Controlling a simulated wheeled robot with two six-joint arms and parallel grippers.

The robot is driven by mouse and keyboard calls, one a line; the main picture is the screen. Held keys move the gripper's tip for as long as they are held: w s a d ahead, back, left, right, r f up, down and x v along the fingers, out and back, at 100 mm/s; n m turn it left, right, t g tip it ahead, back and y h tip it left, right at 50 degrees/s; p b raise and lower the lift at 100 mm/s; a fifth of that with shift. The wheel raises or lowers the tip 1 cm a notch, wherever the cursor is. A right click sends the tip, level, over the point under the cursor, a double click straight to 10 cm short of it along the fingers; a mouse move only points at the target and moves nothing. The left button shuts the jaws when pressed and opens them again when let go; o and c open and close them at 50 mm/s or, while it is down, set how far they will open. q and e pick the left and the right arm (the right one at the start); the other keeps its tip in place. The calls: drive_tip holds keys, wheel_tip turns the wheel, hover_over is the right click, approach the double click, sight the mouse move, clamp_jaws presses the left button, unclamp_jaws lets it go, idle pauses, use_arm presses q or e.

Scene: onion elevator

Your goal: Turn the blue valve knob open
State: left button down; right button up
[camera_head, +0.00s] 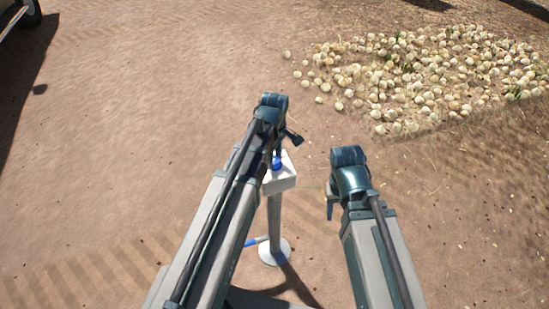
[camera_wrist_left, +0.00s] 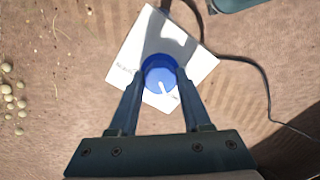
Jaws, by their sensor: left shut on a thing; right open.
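The blue valve knob (camera_wrist_left: 159,76) is round with a white pointer mark. It sits on a white box (camera_wrist_left: 197,62) with small lettering, and a bit of blue also shows in the head view (camera_head: 277,164). The box (camera_head: 283,180) stands on a grey post with a round white base. My left gripper (camera_wrist_left: 158,80) has its two fingers on either side of the knob, shut on it; in the head view my arm hides part of the box. My right gripper (camera_head: 331,200) is to the right of the post, apart from the box, mostly hidden behind its wrist.
A wide pile of onions (camera_head: 430,80) lies on the ground at the upper right. A dark cable (camera_wrist_left: 262,85) runs over the ground beside the box. A wheel (camera_head: 29,12) shows at the top left.

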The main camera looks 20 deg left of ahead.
use_arm(q)
drive_tip(key=m, duration=1.1)
drive_tip(key=shift+m, duration=0.3)
drive_tip(key=m, duration=1.1)
drive_tip(key=shift+m, duration=0.3)
drive_tip(key=shift+c, duration=1.8)
unclamp_jaws()
